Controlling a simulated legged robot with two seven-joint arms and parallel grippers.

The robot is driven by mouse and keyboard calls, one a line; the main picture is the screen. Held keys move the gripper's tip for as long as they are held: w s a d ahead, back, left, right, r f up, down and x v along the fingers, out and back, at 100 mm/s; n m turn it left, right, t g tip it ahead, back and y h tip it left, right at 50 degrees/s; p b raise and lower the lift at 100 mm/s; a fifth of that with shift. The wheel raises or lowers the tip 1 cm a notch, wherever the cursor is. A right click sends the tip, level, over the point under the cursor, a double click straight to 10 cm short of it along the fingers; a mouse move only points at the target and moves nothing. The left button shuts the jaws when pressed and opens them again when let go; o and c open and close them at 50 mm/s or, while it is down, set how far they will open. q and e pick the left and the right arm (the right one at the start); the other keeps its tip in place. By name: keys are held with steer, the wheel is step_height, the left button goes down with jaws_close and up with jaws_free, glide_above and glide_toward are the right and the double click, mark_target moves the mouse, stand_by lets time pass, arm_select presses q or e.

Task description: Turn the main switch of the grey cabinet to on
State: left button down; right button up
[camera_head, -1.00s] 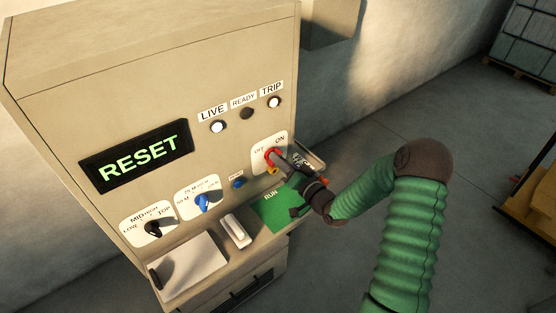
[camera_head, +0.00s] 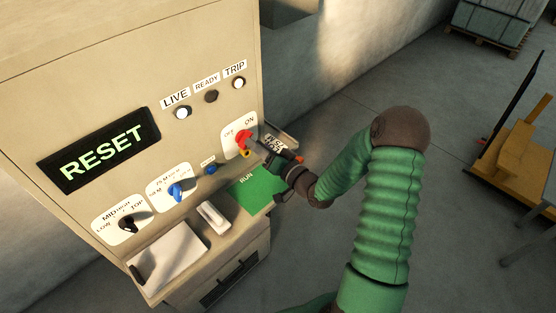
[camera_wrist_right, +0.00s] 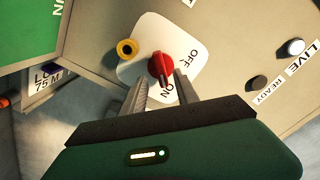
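The grey cabinet (camera_head: 205,60) fills the left of the head view. Its main switch (camera_head: 243,143) is a red knob on a white plate marked OFF and ON, beside a yellow ring. In the right wrist view the red knob (camera_wrist_right: 161,66) lies between the fingertips, and its dark-marked end points down towards the ON lettering. My right gripper (camera_wrist_right: 160,84) is open, one finger on each side of the knob, with visible gaps. In the head view the right gripper (camera_head: 259,147) reaches the switch from the right and hides part of it. My left gripper is out of view.
A display (camera_head: 100,150) reads RESET. The LIVE lamp (camera_head: 183,112) and TRIP lamp (camera_head: 238,83) are white; the READY lamp (camera_head: 211,96) is dark. A blue selector (camera_head: 175,191), black selector (camera_head: 129,224) and green RUN panel (camera_head: 250,188) are nearby.

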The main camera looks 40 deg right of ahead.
steer(key=s+d+b, duration=0.1)
steer(key=s+b, duration=0.1)
steer(key=s, duration=1.2)
steer(key=shift+d+b, duration=0.25)
steer(key=shift+b, duration=0.1)
steer(key=w+a+f+n+g+h+b, duration=0.1)
steer(key=w+a+f+n+g, duration=0.15)
steer(key=f+g, duration=0.2)
steer(key=w+a+f+n+g+h+b, duration=0.1)
steer(key=a+f+n+g, duration=0.25)
steer(key=f, duration=0.25)
steer(key=s+a+f+n+g+b, duration=0.1)
steer(key=s+a+n+g, duration=0.1)
steer(key=s+a+g, duration=0.5)
steer(key=s+a, duration=0.3)
steer(key=a, duration=0.3)
steer(key=shift+s+a+f+y, duration=0.15)
steer(key=shift+s+f+y, duration=0.15)
steer(key=shift+y, duration=0.1)
steer(key=shift+d, duration=0.35)
